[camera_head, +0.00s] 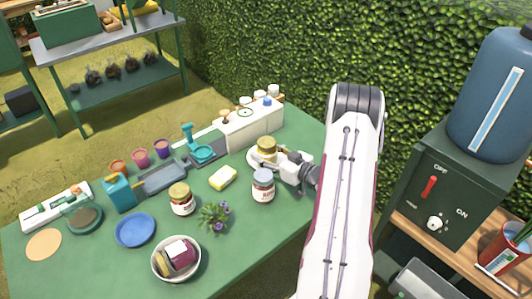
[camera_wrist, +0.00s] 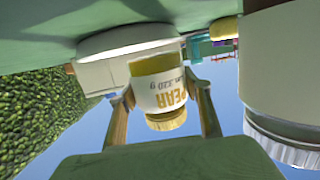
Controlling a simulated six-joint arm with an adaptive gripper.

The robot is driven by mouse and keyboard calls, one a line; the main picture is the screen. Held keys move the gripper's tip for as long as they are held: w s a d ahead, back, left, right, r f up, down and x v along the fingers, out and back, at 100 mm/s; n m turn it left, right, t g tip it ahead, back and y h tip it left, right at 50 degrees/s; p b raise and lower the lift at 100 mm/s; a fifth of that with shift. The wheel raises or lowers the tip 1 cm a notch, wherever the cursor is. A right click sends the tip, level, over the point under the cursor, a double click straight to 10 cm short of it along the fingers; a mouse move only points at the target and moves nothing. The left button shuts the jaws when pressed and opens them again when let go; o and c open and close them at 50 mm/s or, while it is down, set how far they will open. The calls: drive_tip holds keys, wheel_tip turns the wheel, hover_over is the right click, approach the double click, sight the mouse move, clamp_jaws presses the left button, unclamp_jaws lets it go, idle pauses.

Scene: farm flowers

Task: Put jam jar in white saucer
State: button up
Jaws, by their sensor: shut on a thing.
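My gripper (camera_wrist: 163,105) is shut on a jam jar (camera_wrist: 158,85) with a gold lid and a white label reading "PEAR". The wrist view is upside down, so the lid is low in the picture and the jar is upright. The jar's base overlaps the white saucer (camera_wrist: 110,43); I cannot tell whether they touch. In the head view the jar (camera_head: 267,146) is at the right part of the green table, with my gripper (camera_head: 274,158) at its right side. The saucer (camera_head: 253,157) shows only partly there, beneath the jar.
A jar with a grey-blue lid (camera_head: 263,186) stands close in front of my gripper. A white box (camera_head: 252,125) stands behind.

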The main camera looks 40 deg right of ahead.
sight(273, 147)
drive_tip(key=shift+s+f, duration=0.1)
drive_tip(key=shift+f, duration=0.6)
drive_tip(key=o, duration=1.7)
drive_tip(key=shift+r, duration=0.2)
drive_tip(key=shift+r, duration=0.35)
drive_tip(key=s, duration=0.1)
drive_tip(key=s+r, duration=0.1)
drive_tip(key=shift+s+d+r, duration=0.15)
drive_tip(key=shift+s, duration=0.25)
wheel_tip(273, 147, up, 4)
drive_tip(key=shift+f, duration=0.2)
drive_tip(key=shift+r, duration=1.45)
drive_tip(key=shift+w+r, duration=0.1)
